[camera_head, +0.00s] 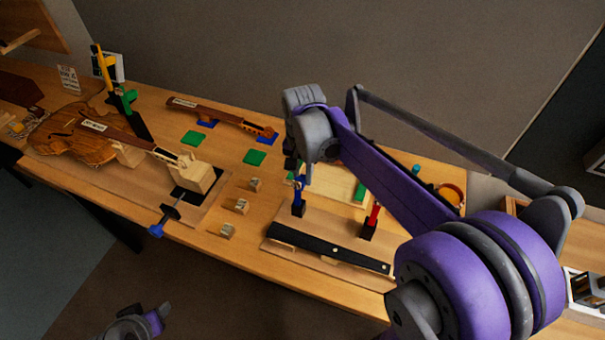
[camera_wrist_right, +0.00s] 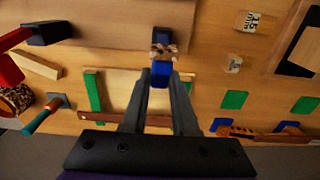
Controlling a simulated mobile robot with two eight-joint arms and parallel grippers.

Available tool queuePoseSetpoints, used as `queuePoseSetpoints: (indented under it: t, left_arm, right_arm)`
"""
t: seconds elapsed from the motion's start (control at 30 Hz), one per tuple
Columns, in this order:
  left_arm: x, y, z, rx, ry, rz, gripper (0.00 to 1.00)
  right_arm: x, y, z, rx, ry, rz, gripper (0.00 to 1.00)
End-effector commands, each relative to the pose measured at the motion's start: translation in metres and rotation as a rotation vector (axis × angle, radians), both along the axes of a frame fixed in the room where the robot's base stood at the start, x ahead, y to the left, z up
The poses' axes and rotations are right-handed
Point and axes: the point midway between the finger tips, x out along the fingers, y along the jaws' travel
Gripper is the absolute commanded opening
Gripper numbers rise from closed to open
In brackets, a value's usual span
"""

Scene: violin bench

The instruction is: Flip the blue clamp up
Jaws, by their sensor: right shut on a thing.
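The blue clamp (camera_head: 299,186) stands on a dark block on the wooden board at the front of the bench, its handle roughly upright. My right gripper (camera_head: 305,174) comes down on it from above. In the right wrist view, the blue clamp (camera_wrist_right: 161,73) sits between the fingertips, and the right gripper (camera_wrist_right: 160,82) is shut on its blue end. The arm hides part of the clamp's top in the head view. A part of my left arm, with the left gripper (camera_head: 150,320), shows at the bottom edge; its fingers are unclear.
A red clamp (camera_head: 373,215) stands right of the blue one, behind a black fingerboard (camera_head: 328,247). Small wooden blocks (camera_head: 242,206) lie to the left. A violin (camera_head: 75,140) lies at the far left, and a violin neck (camera_head: 222,114) lies at the back.

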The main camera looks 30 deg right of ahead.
Motion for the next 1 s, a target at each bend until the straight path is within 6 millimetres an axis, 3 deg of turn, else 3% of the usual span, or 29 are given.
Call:
queuePoseSetpoints:
  t: [0.27, 0.6, 0.63, 0.77, 1.0]
  left_arm:
    - [-0.008, 0.0, -0.017, 0.0, 0.014, 0.0, 0.5]
    - [-0.007, 0.0, -0.017, 0.0, 0.014, 0.0, 0.5]
    - [-0.007, 0.0, -0.017, 0.0, 0.014, 0.0, 0.5]
    - [-0.007, 0.0, -0.017, 0.0, 0.014, 0.0, 0.5]
    - [-0.007, 0.0, -0.017, 0.0, 0.014, 0.0, 0.5]
  right_arm:
    - [0.007, -0.008, -0.008, 0.104, 0.09, -0.002, 0.0]
    - [0.007, -0.009, -0.006, 0.121, 0.103, 0.0, 0.0]
    - [0.007, -0.009, -0.006, 0.12, 0.103, 0.0, 0.32]
    - [0.007, -0.009, -0.006, 0.12, 0.103, 0.0, 0.56]
    - [0.007, -0.009, -0.006, 0.12, 0.103, 0.0, 0.57]
